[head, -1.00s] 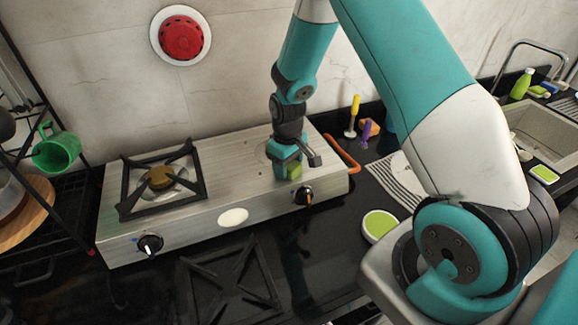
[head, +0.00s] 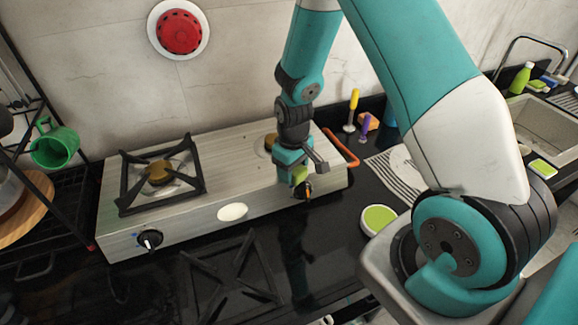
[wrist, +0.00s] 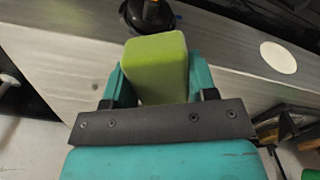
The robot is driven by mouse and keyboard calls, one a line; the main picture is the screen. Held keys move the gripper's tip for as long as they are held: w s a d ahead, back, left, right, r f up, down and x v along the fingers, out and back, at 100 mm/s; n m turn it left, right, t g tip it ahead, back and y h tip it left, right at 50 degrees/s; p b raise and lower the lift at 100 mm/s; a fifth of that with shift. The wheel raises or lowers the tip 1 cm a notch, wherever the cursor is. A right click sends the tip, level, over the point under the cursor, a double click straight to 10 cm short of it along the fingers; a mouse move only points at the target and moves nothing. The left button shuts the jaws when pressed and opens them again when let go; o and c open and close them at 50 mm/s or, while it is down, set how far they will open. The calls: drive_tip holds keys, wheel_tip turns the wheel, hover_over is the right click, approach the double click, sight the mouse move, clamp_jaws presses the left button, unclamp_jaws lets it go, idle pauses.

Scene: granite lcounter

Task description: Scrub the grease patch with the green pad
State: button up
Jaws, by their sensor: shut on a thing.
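My gripper (head: 296,170) is shut on the green pad (head: 299,177) near the right front of the steel stove. In the wrist view the pad (wrist: 155,65) is a light green block held between the teal fingers of my gripper (wrist: 155,88). A pale oval patch (head: 232,211), which looks like the grease patch, is on the stove's front face, left of the pad. It also shows in the wrist view (wrist: 278,57), right of the pad and apart from it. Whether the pad touches the stove cannot be told.
The stove (head: 225,165) has a black grate (head: 160,175) at left, a left knob (head: 150,239) and a right knob (head: 304,190) close to my gripper. An orange handle (head: 341,148) is at its right. A green-topped round container (head: 378,220) stands on the dark counter.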

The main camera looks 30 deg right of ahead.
drive_tip(key=shift+r+p, duration=2.4)
drive_tip(key=shift+r, duration=0.65)
drive_tip(key=shift+o, duration=1.1)
drive_tip(key=shift+c, duration=1.1)
drive_tip(key=shift+f, duration=0.1)
